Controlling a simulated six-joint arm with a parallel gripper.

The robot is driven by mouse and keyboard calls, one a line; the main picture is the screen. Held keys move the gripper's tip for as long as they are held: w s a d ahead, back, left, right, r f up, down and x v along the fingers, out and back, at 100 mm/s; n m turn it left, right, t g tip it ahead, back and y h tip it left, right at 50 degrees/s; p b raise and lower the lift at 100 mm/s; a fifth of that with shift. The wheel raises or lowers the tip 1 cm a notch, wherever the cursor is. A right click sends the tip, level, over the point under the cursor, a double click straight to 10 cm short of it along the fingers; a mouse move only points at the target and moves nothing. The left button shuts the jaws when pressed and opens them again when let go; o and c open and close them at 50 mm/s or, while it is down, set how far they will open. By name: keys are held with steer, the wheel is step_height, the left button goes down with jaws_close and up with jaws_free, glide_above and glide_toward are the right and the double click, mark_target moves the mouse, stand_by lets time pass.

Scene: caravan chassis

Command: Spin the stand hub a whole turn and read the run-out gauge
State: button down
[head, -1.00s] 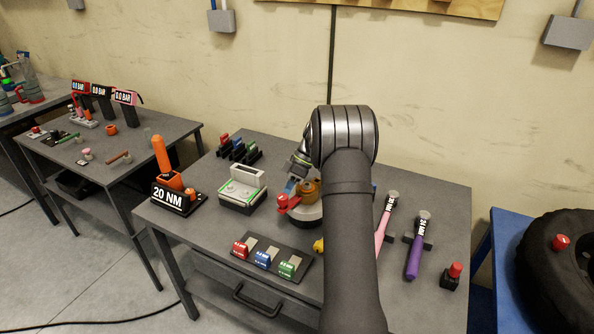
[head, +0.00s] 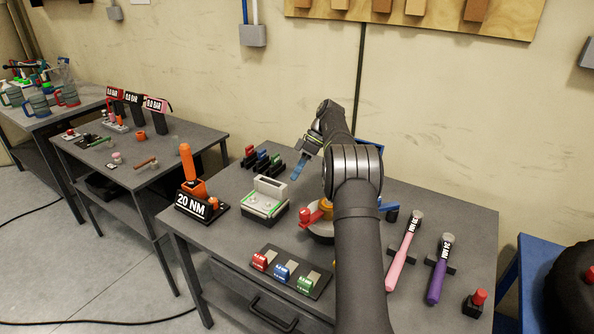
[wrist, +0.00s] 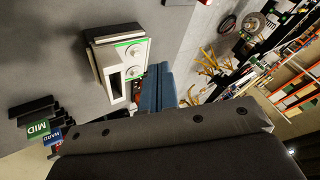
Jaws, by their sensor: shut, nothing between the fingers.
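The stand with its orange hub (head: 326,205) is on the middle table, partly hidden behind my arm. A red part (head: 311,217) sticks out at the hub's left, above a pale round base (head: 318,236). A blue part (head: 389,211) shows right of my arm; I cannot tell if it belongs to the stand. No run-out gauge dial can be made out. My gripper (head: 299,166) is shut and empty, its blue fingers in the air behind and left of the hub. The fingers (wrist: 157,92) also show in the wrist view; the hub does not.
A white-grey box with green lines (head: 264,200) stands left of the hub. An orange-handled 20 NM tool (head: 190,185) is further left. A tray of red, blue and green blocks (head: 290,270) lies in front. Pink (head: 402,255) and purple (head: 439,268) handled tools lie right.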

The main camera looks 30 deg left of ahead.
steer(key=s+a+f+m+t+y, duration=0.1)
steer(key=s+a+f+t+y, duration=0.2)
steer(key=a, duration=0.6)
steer(key=s+a+f+m+t+y, duration=0.1)
steer(key=a+f+t+y, duration=0.1)
steer(key=a+t, duration=0.45)
steer(key=s+a+f+m+t+y, duration=0.1)
steer(key=s+a+f+t+y, duration=0.15)
steer(key=a, duration=0.85)
steer(key=s+d+r+m+t+h, duration=0.1)
steer(key=s+d+t+h, duration=0.35)
steer(key=d, duration=0.35)
steer(key=s+d+m+t+h, duration=0.2)
steer(key=s+d+t+h, duration=0.3)
steer(key=d, duration=0.4)
steer(key=s+d+r+m+t+h, duration=0.1)
steer(key=s+d+t+h, duration=0.2)
steer(key=s+d+h, duration=0.4)
steer(key=w+d+y, duration=0.1)
steer(key=w+d, duration=0.6)
steer(key=w, duration=0.3)
steer(key=shift+w+d+y, duration=0.25)
steer(key=shift+w+y, duration=0.1)
steer(key=shift+y, duration=0.05)
